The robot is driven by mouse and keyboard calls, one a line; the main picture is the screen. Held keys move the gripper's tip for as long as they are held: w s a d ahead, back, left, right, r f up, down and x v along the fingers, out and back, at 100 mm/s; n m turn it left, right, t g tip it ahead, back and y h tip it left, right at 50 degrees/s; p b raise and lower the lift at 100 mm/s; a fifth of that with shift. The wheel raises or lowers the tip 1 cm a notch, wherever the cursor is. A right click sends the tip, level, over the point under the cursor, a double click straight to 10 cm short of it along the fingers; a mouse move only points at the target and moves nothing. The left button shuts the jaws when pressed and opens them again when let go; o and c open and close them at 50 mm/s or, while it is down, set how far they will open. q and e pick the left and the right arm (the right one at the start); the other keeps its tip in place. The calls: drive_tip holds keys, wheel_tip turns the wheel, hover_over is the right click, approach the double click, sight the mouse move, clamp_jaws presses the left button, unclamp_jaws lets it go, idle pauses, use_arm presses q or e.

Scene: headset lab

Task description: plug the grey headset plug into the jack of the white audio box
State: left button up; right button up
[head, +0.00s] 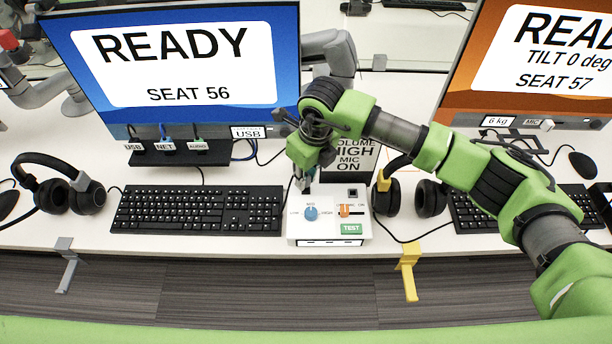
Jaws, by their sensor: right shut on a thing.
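The white audio box (330,241) sits on the desk at the centre, with a blue knob, an orange slider and a green TEST key. A small dark square socket (353,192) shows at its back right. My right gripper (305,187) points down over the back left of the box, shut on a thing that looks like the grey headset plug. The fingers mostly hide it, and I cannot tell whether it touches the box or sits in a jack. A black headset (431,198) lies right of the box, with a cable curving along the desk. My left gripper is out of view.
A monitor (175,110) reading READY SEAT 56 stands behind, with a dark sign (355,163) behind the box. A keyboard (198,210) and another headset (87,196) lie left. A yellow hook (409,257) and a grey hook (64,264) hang at the desk's front edge.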

drive_tip(key=shift+f+b, duration=1)
drive_tip(key=shift+f, duration=0.05)
drive_tip(key=o, duration=0.9)
drive_tip(key=shift+r, duration=0.2)
drive_tip(key=r, duration=0.4)
drive_tip(key=d+r, duration=0.1)
drive_tip(key=r, duration=0.2)
drive_tip(key=s+r, duration=0.1)
drive_tip(key=r, duration=0.3)
drive_tip(key=shift+s+d+r, duration=0.1)
drive_tip(key=shift+d+r, duration=0.05)
drive_tip(key=shift+r, duration=0.15)
